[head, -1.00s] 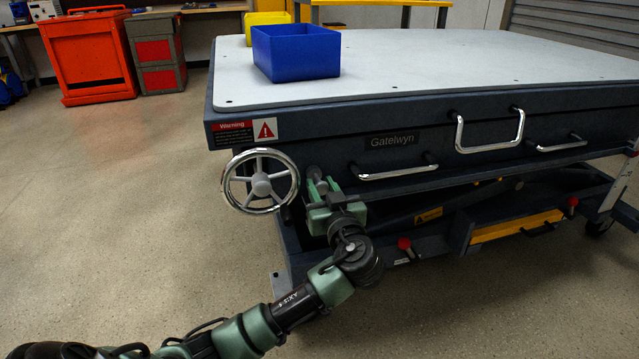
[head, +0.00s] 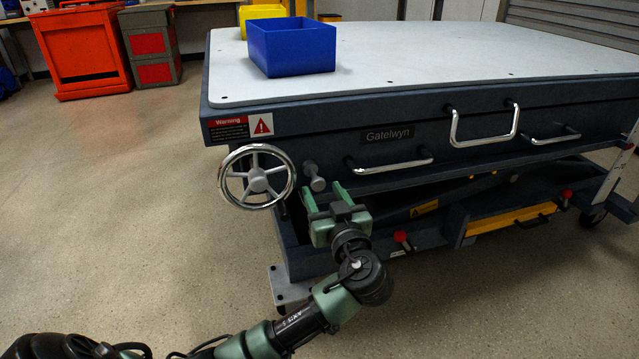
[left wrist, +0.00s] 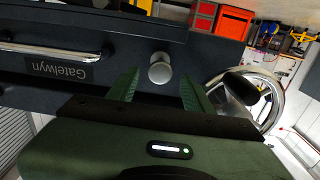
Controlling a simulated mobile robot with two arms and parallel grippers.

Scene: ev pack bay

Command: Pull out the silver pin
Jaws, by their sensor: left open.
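The silver pin (head: 315,180) has a round head and sticks out of the front of the dark blue lift table, just right of the chrome handwheel (head: 257,178). My left gripper (head: 322,191) is open and empty, just below and to the right of the pin head in the head view. In the left wrist view the pin (left wrist: 160,70) shows ahead of the gap between the two green fingers (left wrist: 158,90), apparently apart from them. My right gripper is not in view.
The table's front carries chrome handles (head: 392,165) and a Gatelwyn label. A blue bin (head: 291,50) stands on the pale top (head: 420,60). Below are red knobs (head: 402,238) and a yellow panel (head: 500,222). The floor at left is clear.

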